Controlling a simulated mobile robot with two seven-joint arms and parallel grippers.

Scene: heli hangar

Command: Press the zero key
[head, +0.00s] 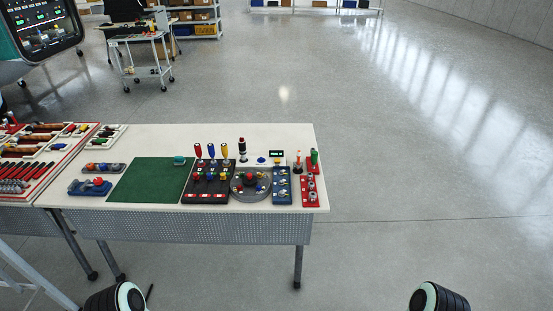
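The zero key cannot be made out; key labels are too small to read. A small blue panel (282,186) with pale buttons or keys lies near the right end of the white table (150,140). A small dark display with green characters (276,153) stands just behind it. I cannot tell which panel holds the zero key. Only rounded black and white parts of my arms show at the bottom left and bottom right edges, well short of the table. Neither gripper is in view.
Beside the blue panel are a grey round plate (238,190), a black panel with colored handles (205,190) and a red panel (310,190). A green mat (145,182) lies left. Tool trays (45,150) fill the left table. The floor right of the table is clear.

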